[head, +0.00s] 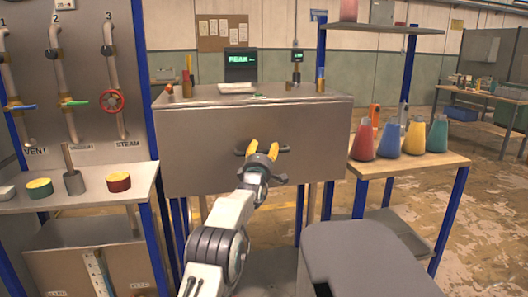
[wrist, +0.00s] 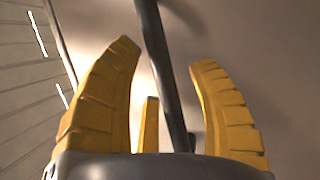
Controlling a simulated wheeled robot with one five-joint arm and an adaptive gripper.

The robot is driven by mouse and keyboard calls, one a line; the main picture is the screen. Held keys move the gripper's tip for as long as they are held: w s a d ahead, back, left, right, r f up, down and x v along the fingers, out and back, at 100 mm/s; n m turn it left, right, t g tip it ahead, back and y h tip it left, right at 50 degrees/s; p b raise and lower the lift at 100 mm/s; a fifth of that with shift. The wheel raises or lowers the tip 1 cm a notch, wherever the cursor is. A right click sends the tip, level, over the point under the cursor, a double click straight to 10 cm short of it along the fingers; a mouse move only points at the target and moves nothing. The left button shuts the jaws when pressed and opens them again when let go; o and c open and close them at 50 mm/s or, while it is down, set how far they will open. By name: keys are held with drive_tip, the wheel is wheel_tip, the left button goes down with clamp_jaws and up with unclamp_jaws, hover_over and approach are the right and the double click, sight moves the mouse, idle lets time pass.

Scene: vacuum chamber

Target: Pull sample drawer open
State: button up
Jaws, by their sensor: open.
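The sample drawer (head: 205,150) appears as a wide, plain metal front under a bench top. Its dark bar handle (head: 284,149) sticks out near the middle, with its ends showing on either side of my fingers. My gripper (head: 262,148) is at the handle, its yellow fingers apart. In the wrist view, the handle (wrist: 163,75) runs as a dark bar between the spread fingers of my gripper (wrist: 165,58). I see a gap on both sides of the bar. The drawer front looks flush below the top, and I see no opening.
A small screen (head: 240,66) and a pale tray (head: 237,88) stand on the bench top. A side table at right holds several coloured flasks (head: 390,140). At left, a shelf (head: 90,203) carries round containers below pipes with valves.

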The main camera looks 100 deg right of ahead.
clamp_jaws()
idle(0.4)
drive_tip(key=shift+f, duration=0.1)
